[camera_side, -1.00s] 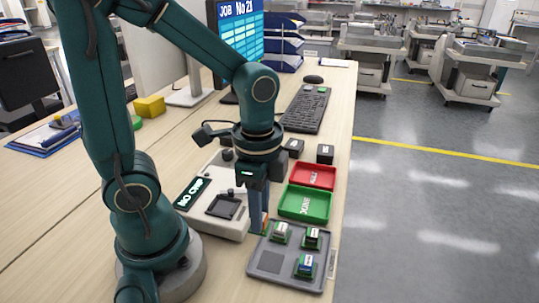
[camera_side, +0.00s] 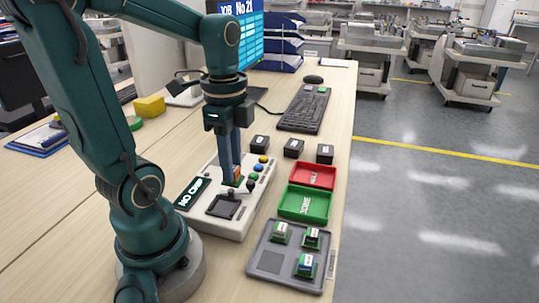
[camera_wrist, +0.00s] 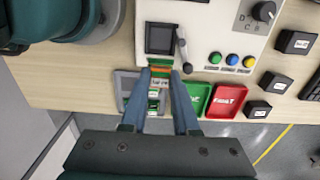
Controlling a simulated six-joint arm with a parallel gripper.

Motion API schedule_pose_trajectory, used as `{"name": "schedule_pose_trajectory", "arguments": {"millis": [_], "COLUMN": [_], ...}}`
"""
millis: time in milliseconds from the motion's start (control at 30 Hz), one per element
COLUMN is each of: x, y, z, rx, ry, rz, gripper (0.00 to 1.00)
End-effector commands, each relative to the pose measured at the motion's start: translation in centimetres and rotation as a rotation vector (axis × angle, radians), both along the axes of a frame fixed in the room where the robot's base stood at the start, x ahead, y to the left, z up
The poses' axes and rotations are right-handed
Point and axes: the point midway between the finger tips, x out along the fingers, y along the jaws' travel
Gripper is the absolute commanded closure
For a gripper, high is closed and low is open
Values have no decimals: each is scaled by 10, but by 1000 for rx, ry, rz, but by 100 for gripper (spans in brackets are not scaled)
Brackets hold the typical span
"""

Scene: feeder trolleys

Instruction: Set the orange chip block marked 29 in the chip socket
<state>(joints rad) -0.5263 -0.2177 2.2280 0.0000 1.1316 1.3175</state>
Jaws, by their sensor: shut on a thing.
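My gripper (camera_side: 233,182) is shut on the orange chip block (camera_wrist: 160,70), which shows orange and green between the fingertips in the wrist view. The block's number cannot be read. In the side view the gripper points down and holds the block above the tester, behind the chip socket (camera_side: 223,207). The socket is a dark square recess and looks empty; it also shows in the wrist view (camera_wrist: 160,38), just above the block in the picture. A small lever (camera_wrist: 183,50) stands beside it. The tester's display (camera_side: 192,192) reads NO CHIP.
A grey tray (camera_side: 264,284) holds several other chip blocks at the front. A green bin (camera_side: 304,203) and a red bin (camera_side: 313,176) stand right of the tester (camera_side: 236,228). Several black boxes (camera_side: 293,148) stand behind, near the keyboard (camera_side: 305,108). A monitor is at the back.

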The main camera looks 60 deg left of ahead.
Motion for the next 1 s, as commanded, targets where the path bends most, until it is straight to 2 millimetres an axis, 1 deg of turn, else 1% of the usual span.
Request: {"name": "schedule_pose_trajectory", "arguments": {"millis": [200, 400, 567, 767, 1000], "x": [-1, -14, -20, -20, -20], "y": [2, 14, 18, 18, 18], "z": [0, -3, -7, -23, -48], "rx": [1, 1, -1, -4, -4], "ry": [-1, -1, 1, 4, 4], "rz": [3, 12, 8, 5, 5], "gripper": [100, 100, 100, 100, 100]}}
